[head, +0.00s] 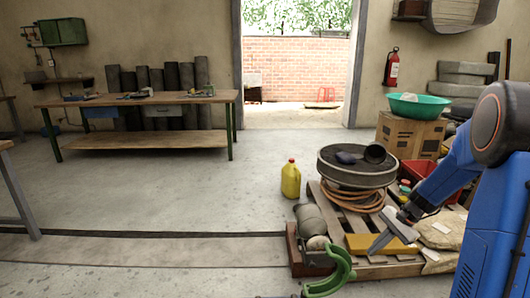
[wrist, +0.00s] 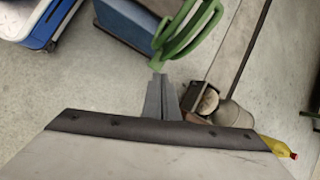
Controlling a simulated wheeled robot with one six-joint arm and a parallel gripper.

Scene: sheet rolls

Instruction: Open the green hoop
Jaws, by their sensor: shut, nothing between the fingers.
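The green hoop (head: 341,272) shows at the bottom of the head view as a thick curved band by the front left corner of the pallet. It also shows at the top of the wrist view (wrist: 187,38) as curved green bands, partly cut off by the frame edge. My gripper (head: 374,251) is over the front of the pallet, to the right of the hoop and apart from it in the head view. In the wrist view the grey fingers (wrist: 158,78) are together and empty, and the hoop appears just beyond their tips. How the hoop is fixed is unclear.
A wooden pallet (head: 345,225) carries a grey round drum (head: 352,172), an orange hose coil and sacks. A workbench (head: 140,101) is at the back left.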

